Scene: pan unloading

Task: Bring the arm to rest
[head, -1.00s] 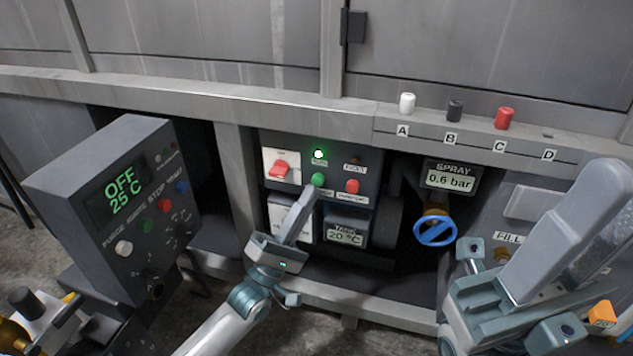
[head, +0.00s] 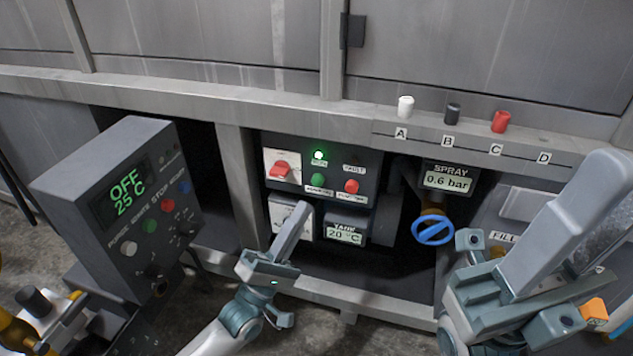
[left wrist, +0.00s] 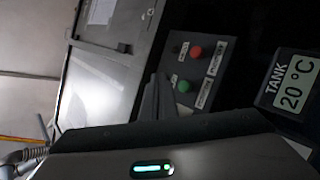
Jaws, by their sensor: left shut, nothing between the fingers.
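My left gripper (head: 297,222) is shut and empty. It stands in front of the lower part of the pump control panel (head: 367,160), below the green button (head: 318,180), apart from it. The panel also carries a red button (head: 351,186), a red switch (head: 279,169) and a lit green lamp (head: 319,155). In the left wrist view the shut fingers (left wrist: 155,98) point toward the panel's green button (left wrist: 184,86) and red button (left wrist: 196,53). My right gripper (head: 600,165) is large at the right edge; whether its jaws are open is unclear.
A grey box (head: 75,185) reading OFF 25 °C stands at left. A TANK display (head: 345,232) shows 20 °C, and a SPRAY display (head: 446,178) shows 0.6 bar. A blue valve wheel (head: 433,230) is at right of centre. White, black and red knobs sit on the ledge (head: 300,104).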

